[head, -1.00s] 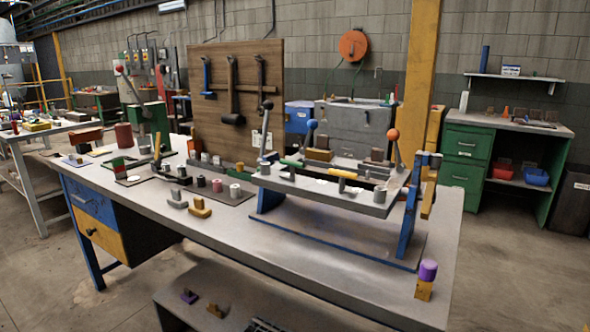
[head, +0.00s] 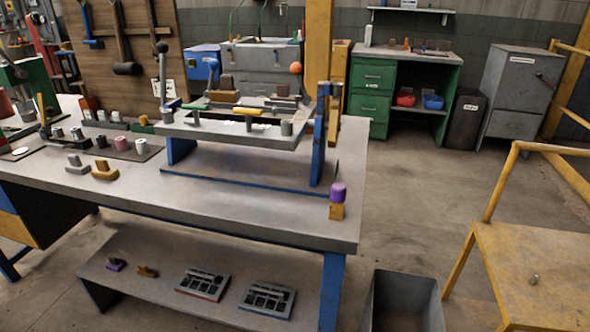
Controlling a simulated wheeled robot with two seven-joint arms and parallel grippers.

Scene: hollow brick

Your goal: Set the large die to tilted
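I cannot tell for sure which thing is the large die. A grey plate fixture (head: 222,134) sits raised on a blue stand (head: 319,140) on the workbench (head: 230,205). It carries several small cylinders and blocks, and levers with a blue knob (head: 213,63) and an orange knob (head: 295,68) stand at it. Two grey slotted blocks, a left one (head: 203,284) and a right one (head: 268,299), lie on the low shelf under the bench. Neither of my grippers is in view.
A yellow block with a purple top (head: 338,198) stands at the bench's right corner. Below are a grey open bin (head: 404,300) and a yellow platform with rails (head: 540,270). Open floor (head: 420,190) lies right of the bench. Green drawers (head: 371,95) stand behind.

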